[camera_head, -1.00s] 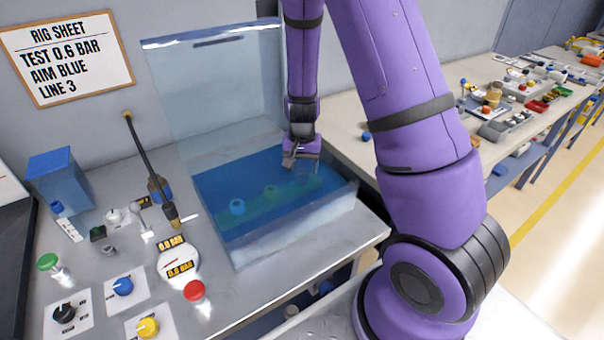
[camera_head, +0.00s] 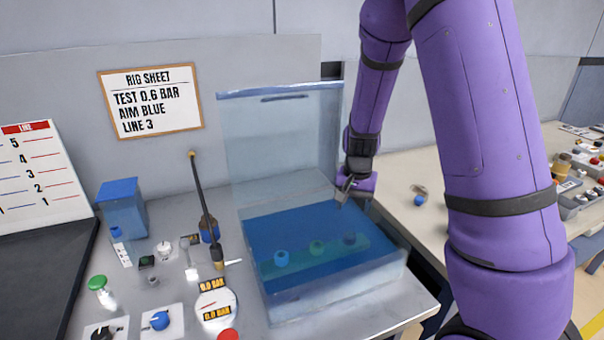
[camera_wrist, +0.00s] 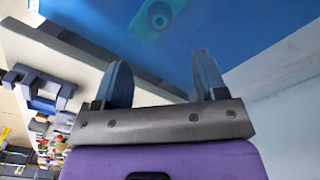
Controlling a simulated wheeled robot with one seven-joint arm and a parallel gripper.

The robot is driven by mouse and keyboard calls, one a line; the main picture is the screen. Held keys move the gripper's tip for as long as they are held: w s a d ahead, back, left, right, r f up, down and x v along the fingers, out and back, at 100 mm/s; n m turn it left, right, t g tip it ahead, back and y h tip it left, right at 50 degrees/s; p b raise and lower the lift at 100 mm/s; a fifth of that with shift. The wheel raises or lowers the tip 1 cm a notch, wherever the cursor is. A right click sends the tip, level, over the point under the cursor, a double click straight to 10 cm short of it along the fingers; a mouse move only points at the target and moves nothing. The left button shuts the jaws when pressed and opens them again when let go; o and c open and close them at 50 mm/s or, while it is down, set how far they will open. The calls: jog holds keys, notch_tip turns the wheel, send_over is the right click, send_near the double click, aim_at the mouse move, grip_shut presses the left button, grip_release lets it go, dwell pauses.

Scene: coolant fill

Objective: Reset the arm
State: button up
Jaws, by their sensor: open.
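My gripper (camera_head: 343,196) hangs from my purple arm at the back right of the clear tank (camera_head: 284,140), near its raised clear lid. In the wrist view its two fingers (camera_wrist: 163,85) stand apart with nothing between them. Beyond the fingers lies the blue liquid (camera_wrist: 230,35), with one round fitting (camera_wrist: 158,17) on a greenish strip under it. In the head view the tank holds blue liquid (camera_head: 300,222) over several round fittings in a row. The fingertips look small and partly blurred there, and I cannot tell whether they touch the tank.
On the bench left of the tank stand a blue box (camera_head: 122,207), a dark wand (camera_head: 203,196), a gauge reading 0.0 BAR (camera_head: 214,304) and several knobs. A rig sheet (camera_head: 150,100) hangs on the wall. A small blue-tipped part (camera_head: 419,198) lies on the right bench.

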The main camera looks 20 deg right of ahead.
jog(key=s+a+r+n+t, duration=0.1)
jog(key=s+a+r, duration=0.15)
jog(key=r, duration=0.35)
jog(key=s+a+r+n+t+y, duration=0.1)
jog(key=s+r+n, duration=0.15)
jog(key=r, duration=0.35)
jog(key=s+a+r+n+t, duration=0.1)
jog(key=s+r, duration=0.3)
jog(key=r, duration=0.2)
jog(key=s+a+r+n+t, duration=0.1)
jog(key=s+r+n, duration=0.1)
jog(key=s+r, duration=0.2)
jog(key=s+a+r+n+t+h, duration=0.1)
jog(key=s+r, duration=0.4)
jog(key=s, duration=0.6)
jog(key=shift+a+n, duration=0.15)
jog(key=shift+n, duration=0.2)
